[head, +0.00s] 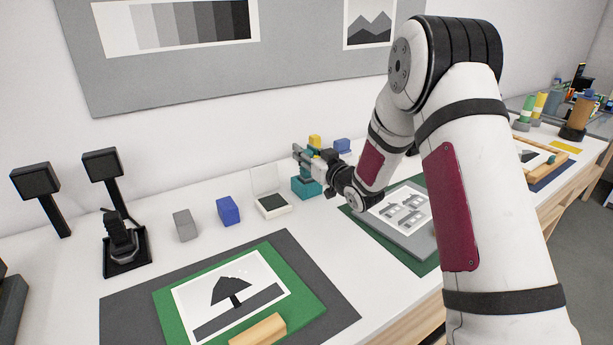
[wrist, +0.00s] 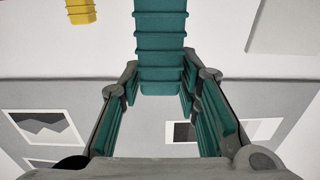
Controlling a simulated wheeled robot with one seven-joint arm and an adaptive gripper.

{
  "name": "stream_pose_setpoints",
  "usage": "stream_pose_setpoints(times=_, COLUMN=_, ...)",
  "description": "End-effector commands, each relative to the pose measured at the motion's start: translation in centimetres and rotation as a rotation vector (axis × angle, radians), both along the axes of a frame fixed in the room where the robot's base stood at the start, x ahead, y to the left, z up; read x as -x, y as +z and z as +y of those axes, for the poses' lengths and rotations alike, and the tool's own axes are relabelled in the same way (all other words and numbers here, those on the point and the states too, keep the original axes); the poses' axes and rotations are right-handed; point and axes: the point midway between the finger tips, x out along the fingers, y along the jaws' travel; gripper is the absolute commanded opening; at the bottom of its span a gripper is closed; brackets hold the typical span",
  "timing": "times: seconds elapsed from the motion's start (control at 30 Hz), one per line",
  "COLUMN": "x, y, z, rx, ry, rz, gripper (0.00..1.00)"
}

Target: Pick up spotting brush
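My gripper (head: 304,161) is stretched out over the back of the white table. In the wrist view, its two teal-padded fingers (wrist: 160,85) stand apart, with the end of a teal ribbed block (wrist: 160,45) between or just beyond the tips. Whether the pads touch it I cannot tell. In the head view, a teal block (head: 306,188) sits on the table just under the gripper. I cannot make out a clear brush shape; the spotting brush is not surely identified.
A yellow block (head: 315,141) and a blue block (head: 342,146) are close behind the gripper. A white open case (head: 272,205), a blue cube (head: 228,211) and a grey cube (head: 185,225) stand to the left. A print on a board (head: 405,212) lies in front right.

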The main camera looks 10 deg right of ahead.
Motion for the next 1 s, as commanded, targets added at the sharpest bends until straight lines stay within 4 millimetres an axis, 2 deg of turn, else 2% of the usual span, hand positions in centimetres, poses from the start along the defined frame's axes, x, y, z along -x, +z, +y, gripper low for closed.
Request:
stream_pose_setpoints(times=0.03, x=0.0, y=0.0, z=0.0, rx=0.0, ry=0.0, rz=0.0, gripper=0.12)
stream_pose_setpoints(times=0.1, x=0.0, y=0.0, z=0.0, rx=0.0, ry=0.0, rz=0.0, gripper=0.0)
stream_pose_setpoints(times=0.47, x=0.0, y=0.6, z=0.0, rx=0.0, ry=0.0, rz=-0.004, gripper=0.0)
stream_pose_setpoints(times=0.57, x=0.0, y=1.9, z=0.0, rx=0.0, ry=0.001, rz=-0.005, gripper=0.0)
stream_pose_setpoints(times=0.8, x=0.0, y=6.6, z=-0.1, rx=0.001, ry=0.0, rz=-0.007, gripper=0.0)
stream_pose_setpoints(times=1.0, x=0.0, y=9.3, z=0.0, rx=0.001, ry=0.001, rz=-0.004, gripper=0.0)
